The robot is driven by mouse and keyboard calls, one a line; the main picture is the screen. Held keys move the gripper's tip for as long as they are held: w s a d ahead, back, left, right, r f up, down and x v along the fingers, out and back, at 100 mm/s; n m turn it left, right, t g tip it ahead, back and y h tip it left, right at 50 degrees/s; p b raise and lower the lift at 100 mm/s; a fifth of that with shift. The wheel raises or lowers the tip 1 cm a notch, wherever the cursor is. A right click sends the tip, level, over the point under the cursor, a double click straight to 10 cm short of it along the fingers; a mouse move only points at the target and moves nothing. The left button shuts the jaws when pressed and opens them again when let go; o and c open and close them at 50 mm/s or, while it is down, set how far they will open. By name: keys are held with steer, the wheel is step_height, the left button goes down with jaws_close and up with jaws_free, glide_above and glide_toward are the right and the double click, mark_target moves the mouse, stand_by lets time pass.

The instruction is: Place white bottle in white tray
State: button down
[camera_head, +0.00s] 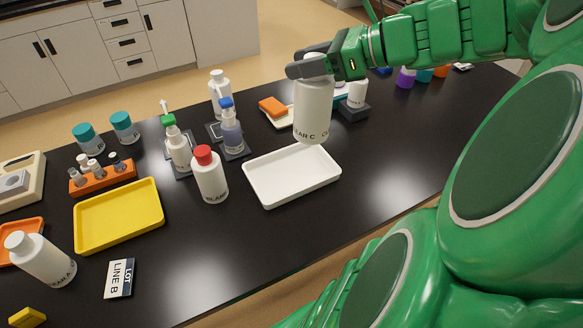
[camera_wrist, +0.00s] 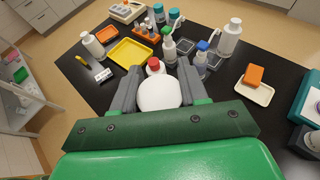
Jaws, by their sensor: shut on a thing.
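A white bottle (camera_head: 313,110) with dark lettering ending in "C" hangs upright from my gripper (camera_head: 308,68). My gripper is shut around its top, and the fingers hide most of the cap. The white tray (camera_head: 262,186) is a shallow, empty rectangle on the black bench. In the head view the bottle's base overlaps the tray's far right edge and appears to be above the bench; the exact gap is unclear. In the wrist view the held bottle (camera_wrist: 160,93) shows between the fingers, and the white tray is hidden.
A red-capped bottle (camera_head: 210,176) stands just left of the tray. Dispenser bottles (camera_head: 180,150) are behind it. A yellow tray (camera_head: 118,222) and another white bottle (camera_head: 42,260) are at left. A small dish with an orange block (camera_head: 273,108) lies behind. Bare bench lies in front.

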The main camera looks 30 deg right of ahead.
mark_target(304, 113)
steer(key=shift+s+a+f, duration=0.1)
steer(key=shift+s+f, duration=0.05)
steer(key=shift+f, duration=0.15)
step_height(304, 113, down, 10)
steer(key=shift+f, duration=0.1)
steer(key=w+d+f, duration=0.4)
steer(key=w+f, duration=0.9)
steer(key=shift+w+f, duration=0.15)
steer(key=shift+w, duration=0.15)
stand_by(0.5)
steer(key=c, duration=0.6)
jaws_free()
steer(key=shift+f, duration=0.1)
